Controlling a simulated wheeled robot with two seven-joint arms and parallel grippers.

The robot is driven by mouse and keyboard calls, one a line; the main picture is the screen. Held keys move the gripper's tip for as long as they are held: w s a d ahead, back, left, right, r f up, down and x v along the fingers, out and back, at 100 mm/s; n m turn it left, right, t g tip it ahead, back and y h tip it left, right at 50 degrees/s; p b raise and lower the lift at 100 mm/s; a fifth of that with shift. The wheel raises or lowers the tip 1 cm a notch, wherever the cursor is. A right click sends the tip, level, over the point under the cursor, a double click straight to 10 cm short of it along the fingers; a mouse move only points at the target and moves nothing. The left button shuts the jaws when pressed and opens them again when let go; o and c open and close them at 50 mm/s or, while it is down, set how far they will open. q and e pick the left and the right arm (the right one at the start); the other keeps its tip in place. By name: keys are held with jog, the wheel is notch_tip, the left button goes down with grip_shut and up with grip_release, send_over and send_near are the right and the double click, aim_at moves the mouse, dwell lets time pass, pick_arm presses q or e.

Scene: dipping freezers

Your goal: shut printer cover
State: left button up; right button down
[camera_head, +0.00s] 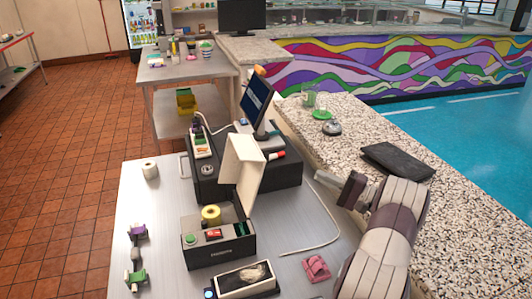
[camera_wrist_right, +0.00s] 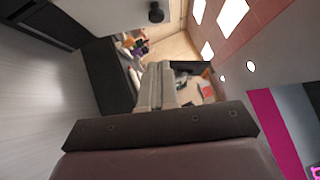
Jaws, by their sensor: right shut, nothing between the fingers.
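The printer (camera_head: 212,256) is a small black box on the metal table, with a yellow roll (camera_head: 210,214) and a green button at its top. Its pale cover (camera_head: 243,168) stands raised and open, hinged at the back right. My right gripper (camera_head: 326,183) is shut and empty, to the right of the cover and apart from it, above the table's right side. The shut fingers also show in the right wrist view (camera_wrist_right: 158,84). I cannot tell the printer for sure in the wrist view. My left gripper is not in view.
A black cash drawer (camera_head: 281,178) with a monitor (camera_head: 256,101) stands behind the printer. A cable (camera_head: 318,244) lies on the table (camera_head: 160,220). A black-framed tray (camera_head: 243,281) and a pink item (camera_head: 316,267) lie in front. A speckled counter (camera_head: 455,205) with a dark folder (camera_head: 398,161) borders the right.

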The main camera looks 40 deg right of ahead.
aim_at(268, 155)
jog(key=p+x, duration=0.1)
jog(key=x, duration=0.3)
jog(key=a+p+x, duration=0.1)
jog(key=p+x, duration=0.1)
jog(key=x, duration=0.2)
jog(key=s+a+r+p+x, duration=0.1)
jog(key=x, duration=0.3)
jog(key=shift+s+r+p, duration=0.1)
jog(key=shift+p, duration=0.25)
jog(key=shift+a, duration=0.3)
